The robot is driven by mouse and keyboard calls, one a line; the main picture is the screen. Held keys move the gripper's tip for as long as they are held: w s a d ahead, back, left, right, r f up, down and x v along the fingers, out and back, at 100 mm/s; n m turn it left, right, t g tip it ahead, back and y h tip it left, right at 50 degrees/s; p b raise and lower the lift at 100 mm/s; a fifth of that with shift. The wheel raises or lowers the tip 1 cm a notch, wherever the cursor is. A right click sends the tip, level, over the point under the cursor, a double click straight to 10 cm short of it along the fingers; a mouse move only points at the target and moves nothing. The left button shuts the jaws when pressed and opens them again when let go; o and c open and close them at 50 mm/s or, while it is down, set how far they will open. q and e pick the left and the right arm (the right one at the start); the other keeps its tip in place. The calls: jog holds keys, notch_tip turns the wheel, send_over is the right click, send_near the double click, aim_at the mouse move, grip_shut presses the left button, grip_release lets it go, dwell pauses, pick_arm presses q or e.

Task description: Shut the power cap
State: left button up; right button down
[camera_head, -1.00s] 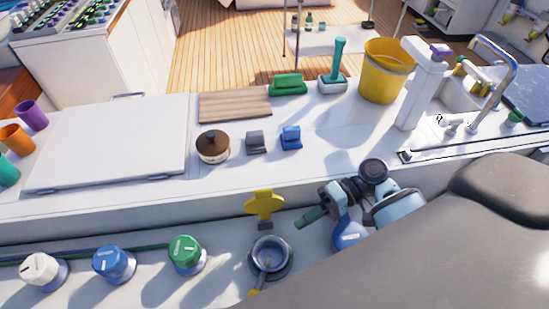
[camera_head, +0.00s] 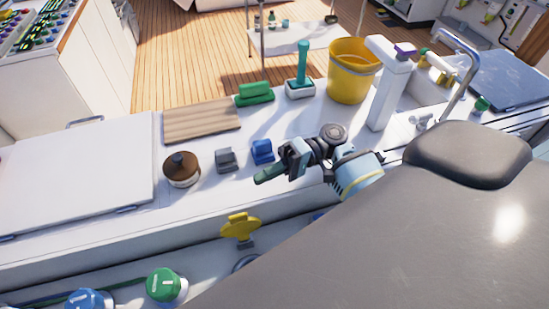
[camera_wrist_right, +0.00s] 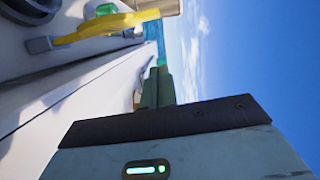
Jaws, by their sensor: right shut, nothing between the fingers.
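A yellow flap (camera_head: 241,227), which looks like the power cap, stands up on a small grey hinge at the counter's front ledge. Just below it a round grey socket (camera_head: 245,263) shows only its rim; my grey body hides the rest. In the right wrist view the yellow flap (camera_wrist_right: 108,27) and the dark ring of the socket (camera_wrist_right: 30,10) are at the top left. My right gripper (camera_head: 268,174) is shut and empty, above and right of the yellow flap, apart from it. Its green fingers (camera_wrist_right: 158,88) also show in the wrist view. My left gripper is out of view.
Green (camera_head: 166,286) and blue (camera_head: 90,300) knobs sit left of the socket. A brown-topped pot (camera_head: 181,170), a grey switch (camera_head: 226,160) and a blue switch (camera_head: 262,151) stand on the counter behind. A yellow bucket (camera_head: 352,75) is farther back.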

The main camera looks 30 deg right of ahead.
aim_at(240, 225)
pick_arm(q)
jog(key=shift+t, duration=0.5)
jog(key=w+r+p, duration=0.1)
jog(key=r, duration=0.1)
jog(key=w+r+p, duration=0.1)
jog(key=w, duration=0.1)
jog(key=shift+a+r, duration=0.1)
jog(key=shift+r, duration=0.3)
pick_arm(e)
jog(key=s+a, duration=0.3)
jog(key=a, duration=0.3)
jog(key=shift+s+a+f, duration=0.25)
jog(key=shift+s+a, duration=0.05)
jog(key=shift+a, duration=0.1)
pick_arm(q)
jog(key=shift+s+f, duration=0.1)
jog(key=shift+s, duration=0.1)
